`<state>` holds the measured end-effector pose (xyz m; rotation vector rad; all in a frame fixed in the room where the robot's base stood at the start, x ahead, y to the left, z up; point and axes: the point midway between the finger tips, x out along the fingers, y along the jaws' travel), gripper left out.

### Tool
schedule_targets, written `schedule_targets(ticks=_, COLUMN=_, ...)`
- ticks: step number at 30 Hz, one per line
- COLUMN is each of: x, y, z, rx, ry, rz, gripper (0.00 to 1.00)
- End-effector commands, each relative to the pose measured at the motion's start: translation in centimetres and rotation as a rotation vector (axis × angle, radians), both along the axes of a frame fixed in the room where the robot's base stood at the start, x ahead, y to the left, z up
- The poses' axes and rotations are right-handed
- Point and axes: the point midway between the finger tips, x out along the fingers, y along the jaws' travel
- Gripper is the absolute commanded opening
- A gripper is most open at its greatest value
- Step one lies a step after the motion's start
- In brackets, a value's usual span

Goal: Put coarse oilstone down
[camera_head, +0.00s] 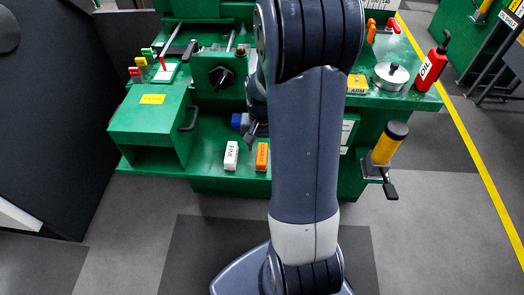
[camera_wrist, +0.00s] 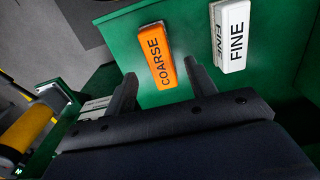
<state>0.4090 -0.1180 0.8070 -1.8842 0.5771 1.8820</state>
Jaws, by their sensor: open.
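The coarse oilstone (camera_wrist: 159,58) is an orange block marked COARSE, lying flat on the green shelf (camera_wrist: 125,45). In the head view the orange coarse oilstone (camera_head: 262,156) is partly beside my arm. My gripper (camera_wrist: 160,80) is open, with its two dark fingers apart and nothing between them. The fingertips point toward the near end of the coarse oilstone, which appears clear of both fingers. In the head view my gripper (camera_head: 251,133) is mostly hidden behind my arm, just beyond the stones.
A white fine oilstone (camera_wrist: 232,38) lies beside the coarse one; it also shows in the head view (camera_head: 231,156). A green box (camera_head: 150,125) stands to the left. A yellow cylinder with a black cap (camera_head: 387,145) and a red oil bottle (camera_head: 431,66) are at the right.

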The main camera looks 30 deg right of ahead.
Motion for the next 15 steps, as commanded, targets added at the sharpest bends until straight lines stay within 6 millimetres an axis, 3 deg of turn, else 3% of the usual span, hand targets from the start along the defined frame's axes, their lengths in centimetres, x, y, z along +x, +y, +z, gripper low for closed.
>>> schedule_targets(ticks=1, x=0.1, y=0.0, z=1.5, rx=-0.002, ry=-0.006, rz=0.0, gripper=0.53)
schedule_targets(ticks=6, x=0.0, y=0.0, z=4.7, rx=-0.001, ry=-0.004, rz=0.0, gripper=0.53)
schedule_targets(ticks=15, x=0.0, y=0.0, z=6.9, rx=0.0, ry=0.0, rz=0.0, gripper=0.53)
